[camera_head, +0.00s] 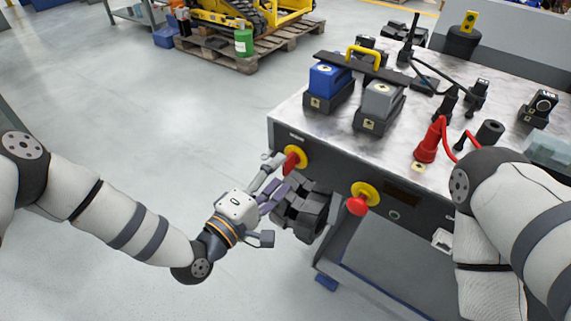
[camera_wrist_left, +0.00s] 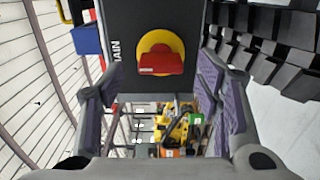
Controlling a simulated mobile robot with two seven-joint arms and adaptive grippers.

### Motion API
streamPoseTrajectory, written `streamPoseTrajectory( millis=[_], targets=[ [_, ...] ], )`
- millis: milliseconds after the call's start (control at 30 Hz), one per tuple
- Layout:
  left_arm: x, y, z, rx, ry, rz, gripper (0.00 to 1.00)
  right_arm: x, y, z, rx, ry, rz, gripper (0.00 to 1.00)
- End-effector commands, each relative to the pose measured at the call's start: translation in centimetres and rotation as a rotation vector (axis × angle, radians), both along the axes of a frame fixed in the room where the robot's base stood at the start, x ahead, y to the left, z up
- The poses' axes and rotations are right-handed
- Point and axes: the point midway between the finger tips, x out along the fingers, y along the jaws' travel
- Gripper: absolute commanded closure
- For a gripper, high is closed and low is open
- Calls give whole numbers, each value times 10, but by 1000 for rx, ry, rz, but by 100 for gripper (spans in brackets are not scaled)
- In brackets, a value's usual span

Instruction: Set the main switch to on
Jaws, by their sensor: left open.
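The main switch (camera_head: 293,158) is a red handle on a yellow round plate, on the dark front panel at the bench's left corner. In the left wrist view the switch (camera_wrist_left: 160,62) shows straight ahead, with its red handle lying across the picture and "MAIN" lettered beside it. My left gripper (camera_head: 277,182) is open just in front of the switch. In the wrist view its purple-padded fingers (camera_wrist_left: 162,90) stand apart to either side and below the handle, with no contact visible. My right arm enters at the right; its gripper is out of view.
A second red knob on a yellow plate (camera_head: 360,198) sits farther right on the panel. A dark segmented object (camera_head: 306,210) is close beside my left gripper. The bench top (camera_head: 300,118) carries blue and grey boxed devices, a red plug and cables. The floor at left is clear.

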Motion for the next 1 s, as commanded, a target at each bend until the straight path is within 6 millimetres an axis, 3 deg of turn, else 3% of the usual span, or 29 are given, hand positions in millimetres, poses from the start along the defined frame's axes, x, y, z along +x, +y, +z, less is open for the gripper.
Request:
streamPoseTrajectory(
  millis=[200, 500, 700, 1000],
  targets=[
    [26, -19, -1, 0, 2, 0, 42, -1, 0, -2, 0, 4, 0, 60],
    [29, -21, -1, 0, 2, 1, 42, -1, 0, -2, 1, 4, 1, 60],
    [29, -21, -1, 0, 2, 1, 87, -1, 0, -2, 1, 4, 1, 60],
    [29, -21, -1, 18, -11, 0, 90, -1, 0, -2, 0, 3, 1, 60]
  ],
)
